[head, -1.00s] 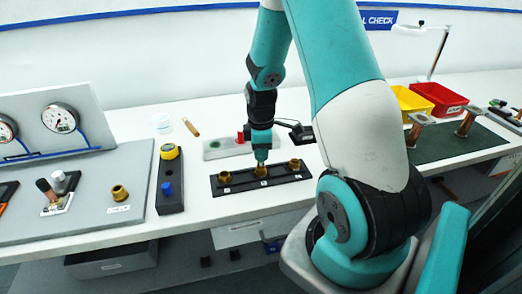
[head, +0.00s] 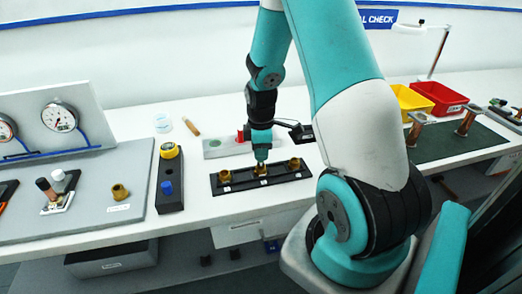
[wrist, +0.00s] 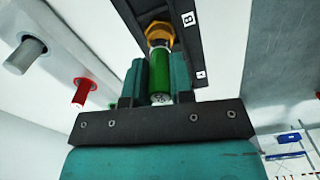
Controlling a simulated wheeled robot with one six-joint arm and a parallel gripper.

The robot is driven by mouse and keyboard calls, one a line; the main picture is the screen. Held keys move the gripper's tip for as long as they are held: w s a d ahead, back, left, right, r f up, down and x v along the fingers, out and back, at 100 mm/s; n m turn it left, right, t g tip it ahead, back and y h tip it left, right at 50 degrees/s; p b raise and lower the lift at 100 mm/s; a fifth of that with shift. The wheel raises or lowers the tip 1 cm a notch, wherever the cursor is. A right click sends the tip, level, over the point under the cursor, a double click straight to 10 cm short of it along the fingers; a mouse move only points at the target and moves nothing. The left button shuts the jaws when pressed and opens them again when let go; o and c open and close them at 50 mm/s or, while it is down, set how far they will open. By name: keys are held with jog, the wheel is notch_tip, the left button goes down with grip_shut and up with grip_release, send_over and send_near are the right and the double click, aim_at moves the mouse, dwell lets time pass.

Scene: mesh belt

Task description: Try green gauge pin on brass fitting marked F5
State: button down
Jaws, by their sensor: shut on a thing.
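My gripper (wrist: 160,85) has its teal fingers closed on the green gauge pin (wrist: 160,72). The pin's silvery far end meets or overlaps a brass fitting (wrist: 156,30) in the wrist view; I cannot tell how far it is inside. In the head view my gripper (head: 261,157) is over the middle fitting (head: 261,170) of a black rack (head: 243,181). Brass fittings also stand left (head: 225,176) and right (head: 294,164) in that rack. The small white labels on the rack are too small to read as F5. The green pin is hidden in the head view.
A grey block (head: 222,146) with a red pin (head: 240,135) stands just behind the rack. Left are a dark block (head: 170,196) with yellow and blue knobs, and a grey gauge panel with another brass fitting (head: 119,192). Yellow (head: 412,99) and red (head: 440,97) bins stand back right.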

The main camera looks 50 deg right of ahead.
jog(key=shift+f+b, duration=0.7)
jog(key=shift+f, duration=0.4)
jog(key=shift+r, duration=0.15)
dwell(0.5)
jog(key=shift+r+p, duration=1)
jog(key=shift+r, duration=0.05)
jog(key=shift+r, duration=0.1)
jog(key=shift+r+p, duration=2.5)
jog(key=shift+r, duration=0.45)
